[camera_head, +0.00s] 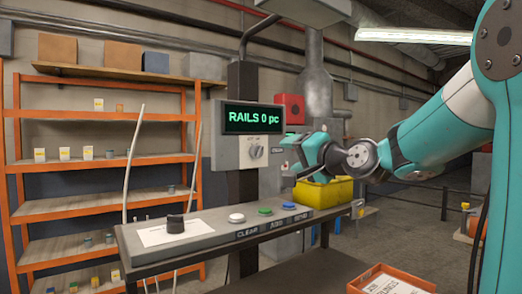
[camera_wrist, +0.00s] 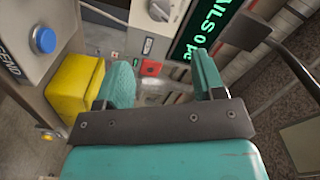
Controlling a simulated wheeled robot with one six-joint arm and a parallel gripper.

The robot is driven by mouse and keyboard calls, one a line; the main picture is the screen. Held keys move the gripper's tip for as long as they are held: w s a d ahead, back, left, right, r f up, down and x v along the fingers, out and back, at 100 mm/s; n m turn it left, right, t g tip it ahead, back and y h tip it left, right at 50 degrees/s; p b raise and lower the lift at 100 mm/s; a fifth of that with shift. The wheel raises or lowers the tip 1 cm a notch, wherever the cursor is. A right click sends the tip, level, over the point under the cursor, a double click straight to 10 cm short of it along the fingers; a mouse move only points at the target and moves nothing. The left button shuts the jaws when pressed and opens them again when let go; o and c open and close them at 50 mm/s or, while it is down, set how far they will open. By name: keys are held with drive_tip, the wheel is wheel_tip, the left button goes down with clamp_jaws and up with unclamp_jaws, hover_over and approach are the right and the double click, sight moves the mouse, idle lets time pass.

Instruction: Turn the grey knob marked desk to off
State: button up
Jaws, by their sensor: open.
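A grey rotary knob (camera_head: 256,151) sits on the front of a grey control box, below the green display reading RAILS 0 pc (camera_head: 252,117). Its lettering is too small to read, so I cannot tell its setting. My gripper (camera_head: 288,152) is just right of the control box in the head view. In the wrist view my gripper (camera_wrist: 164,75) has its two teal fingers apart with nothing between them; the knob lies beyond them, untouched.
A sloped console (camera_head: 200,240) stands below the box with white, green and blue buttons; SEND is by the blue one (camera_wrist: 44,40). A dark object (camera_head: 175,223) stands on its paper. Orange shelves (camera_head: 100,159) stand left.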

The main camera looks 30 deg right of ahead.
sight(261, 152)
drive_tip(key=w+p, duration=0.1)
drive_tip(key=w, duration=0.3)
drive_tip(key=w+p, duration=0.2)
drive_tip(key=w, duration=0.2)
drive_tip(key=w+p, duration=0.1)
drive_tip(key=w, duration=0.4)
drive_tip(key=shift+w+a, duration=0.1)
drive_tip(key=shift+a, duration=0.15)
drive_tip(key=shift+f, duration=0.1)
drive_tip(key=c, duration=0.9)
